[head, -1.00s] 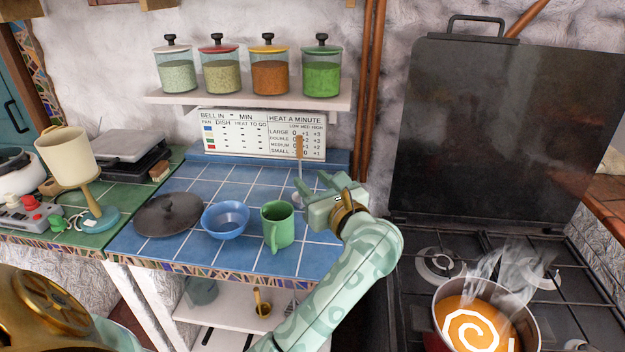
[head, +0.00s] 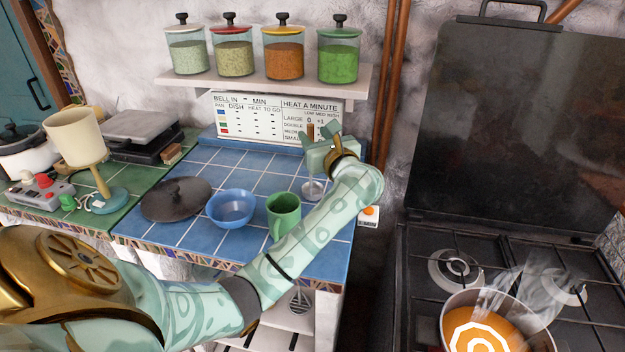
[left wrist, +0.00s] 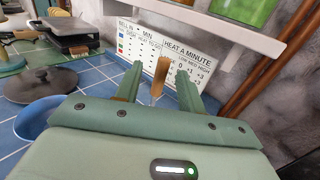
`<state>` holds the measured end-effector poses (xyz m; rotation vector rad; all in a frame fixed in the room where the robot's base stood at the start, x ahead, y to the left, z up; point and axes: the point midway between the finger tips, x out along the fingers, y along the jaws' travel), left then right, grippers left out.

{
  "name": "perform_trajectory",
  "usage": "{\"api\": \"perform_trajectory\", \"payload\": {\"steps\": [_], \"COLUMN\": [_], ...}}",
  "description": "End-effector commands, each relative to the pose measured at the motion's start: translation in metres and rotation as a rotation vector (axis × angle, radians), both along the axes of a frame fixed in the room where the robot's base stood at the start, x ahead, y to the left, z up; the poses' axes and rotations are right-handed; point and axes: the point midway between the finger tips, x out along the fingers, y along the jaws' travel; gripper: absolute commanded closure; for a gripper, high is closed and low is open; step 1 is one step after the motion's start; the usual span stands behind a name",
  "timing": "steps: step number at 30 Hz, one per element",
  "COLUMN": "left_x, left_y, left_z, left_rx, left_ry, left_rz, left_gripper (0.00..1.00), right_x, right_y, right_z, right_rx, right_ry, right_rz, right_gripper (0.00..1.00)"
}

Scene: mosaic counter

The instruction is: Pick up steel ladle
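The steel ladle (head: 313,188) stands upright on the blue tiled counter (head: 262,180), with its metal end low and its brown wooden handle up. My left gripper (head: 320,131) is at the handle near the back of the counter, and hides part of the ladle. In the left wrist view, the handle (left wrist: 158,78) rises between the two fingers (left wrist: 159,88), with a gap on each side. The left gripper is open. My right gripper is not in view.
A green mug (head: 284,212), blue bowl (head: 230,208) and dark lid (head: 176,199) sit left of the ladle. A jar shelf (head: 270,86) overhangs behind. A steaming pot (head: 497,299) is on the stove at right.

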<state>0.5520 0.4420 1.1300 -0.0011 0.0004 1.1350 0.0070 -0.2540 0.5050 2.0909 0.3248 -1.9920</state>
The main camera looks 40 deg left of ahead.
Motion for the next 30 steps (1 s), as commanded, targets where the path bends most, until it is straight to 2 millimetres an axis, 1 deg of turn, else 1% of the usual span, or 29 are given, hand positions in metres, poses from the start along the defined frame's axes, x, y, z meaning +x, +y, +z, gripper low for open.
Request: {"api": "perform_trajectory", "payload": {"steps": [1,3,6,10,15,16,17,18,19,20,30], "left_x": [0.005,0.012,0.019,0.022,0.022,0.022,0.022,0.022,0.022,0.022,0.022], "left_y": [0.008,0.018,0.031,0.038,0.037,0.037,0.037,0.037,0.037,0.037,0.037], "left_z": [0.001,0.001,0.000,0.000,0.001,0.000,0.000,0.000,0.000,0.000,0.002], "left_rx": [0.005,0.006,0.005,0.002,0.001,0.001,0.001,0.001,0.001,0.001,0.002], "left_ry": [-0.001,0.001,0.002,0.000,0.000,0.000,0.000,0.000,0.000,0.000,-0.001], "left_rz": [0.003,0.003,0.002,0.001,0.001,0.001,0.001,0.001,0.001,0.001,0.000], "left_gripper": [0.61,0.61,0.61,0.61,0.61,0.66,0.75,0.86,0.94,1.00,1.00], "right_x": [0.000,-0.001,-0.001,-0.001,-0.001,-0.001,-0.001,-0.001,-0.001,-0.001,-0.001], "right_y": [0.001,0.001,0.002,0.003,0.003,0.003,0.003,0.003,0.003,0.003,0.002], "right_z": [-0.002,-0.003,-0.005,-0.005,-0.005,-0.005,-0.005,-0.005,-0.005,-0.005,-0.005], "right_rx": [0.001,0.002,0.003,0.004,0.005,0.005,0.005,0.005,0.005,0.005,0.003], "right_ry": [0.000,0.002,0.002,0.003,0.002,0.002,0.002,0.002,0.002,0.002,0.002], "right_rz": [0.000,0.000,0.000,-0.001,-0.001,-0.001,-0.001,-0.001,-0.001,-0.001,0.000], "right_gripper": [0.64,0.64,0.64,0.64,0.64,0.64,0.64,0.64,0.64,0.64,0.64]}}
